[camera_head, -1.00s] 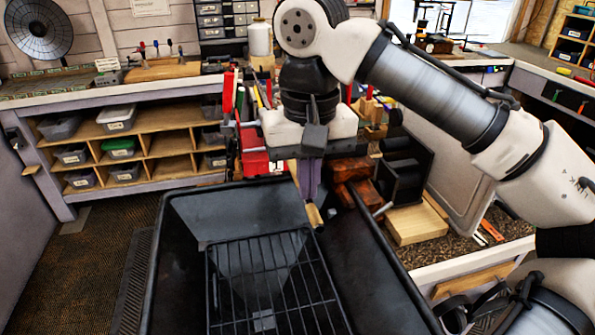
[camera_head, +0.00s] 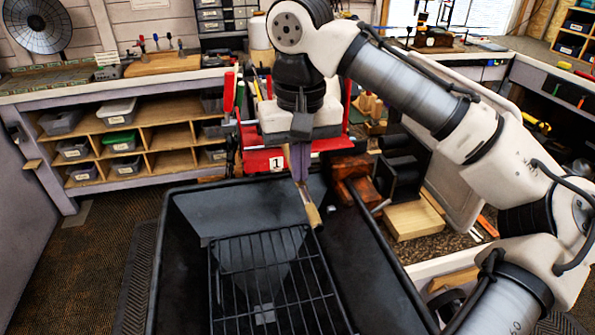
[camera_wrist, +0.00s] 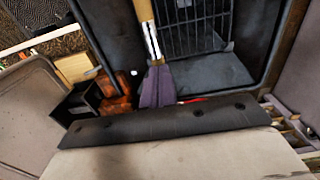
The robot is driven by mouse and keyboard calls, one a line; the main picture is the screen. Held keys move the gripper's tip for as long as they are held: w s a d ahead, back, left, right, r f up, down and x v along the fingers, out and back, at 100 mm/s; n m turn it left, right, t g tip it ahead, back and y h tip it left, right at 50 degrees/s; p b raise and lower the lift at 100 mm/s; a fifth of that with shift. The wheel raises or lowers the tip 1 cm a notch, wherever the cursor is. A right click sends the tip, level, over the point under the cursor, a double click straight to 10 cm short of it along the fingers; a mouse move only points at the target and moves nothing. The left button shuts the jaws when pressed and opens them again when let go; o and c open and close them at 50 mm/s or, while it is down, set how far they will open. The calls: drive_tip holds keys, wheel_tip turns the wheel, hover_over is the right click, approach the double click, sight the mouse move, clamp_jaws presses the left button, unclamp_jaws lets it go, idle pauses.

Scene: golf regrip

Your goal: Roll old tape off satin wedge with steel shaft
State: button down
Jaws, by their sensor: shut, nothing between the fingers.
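My gripper (camera_head: 301,172) is shut and empty, pointing down over the far edge of a dark tub. Its purple-grey fingers (camera_wrist: 157,88) show at the middle of the wrist view. A thin silver shaft (camera_wrist: 151,45) appears in line with the fingertips, with a tan taped end (camera_wrist: 143,9) beyond it. In the head view the tan tape (camera_head: 313,216) hangs over the tub just below the fingertips. Whether the fingertips touch the shaft cannot be told. The wedge's head is not discernible; the gripper and arm cover that area.
The black tub (camera_head: 180,225) holds a wire rack (camera_head: 270,275). A red stand (camera_head: 258,160) with a card marked 1 is behind the gripper. Dark-red blocks (camera_head: 352,178), a black vise-like block (camera_head: 400,180) and a wooden board (camera_head: 413,219) lie right.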

drive_tip(key=w+p, duration=0.1)
drive_tip(key=w+a+p, duration=0.1)
drive_tip(key=w, duration=0.1)
drive_tip(key=shift+w+r, duration=0.1)
drive_tip(key=shift+w+a, duration=0.2)
drive_tip(key=shift+w, duration=0.3)
drive_tip(key=shift+w, duration=0.1)
drive_tip(key=shift+w+a, duration=0.2)
drive_tip(key=shift+w, duration=0.45)
drive_tip(key=shift+w+a, duration=0.25)
drive_tip(key=shift+w, duration=0.45)
drive_tip(key=shift+w+a, duration=0.2)
drive_tip(key=shift+w, duration=0.45)
drive_tip(key=shift+w+a, duration=0.25)
drive_tip(key=shift+w, duration=0.45)
drive_tip(key=shift+w+a, duration=0.25)
drive_tip(key=shift+w, duration=0.45)
drive_tip(key=shift+w+a, duration=0.25)
drive_tip(key=shift+w, duration=0.45)
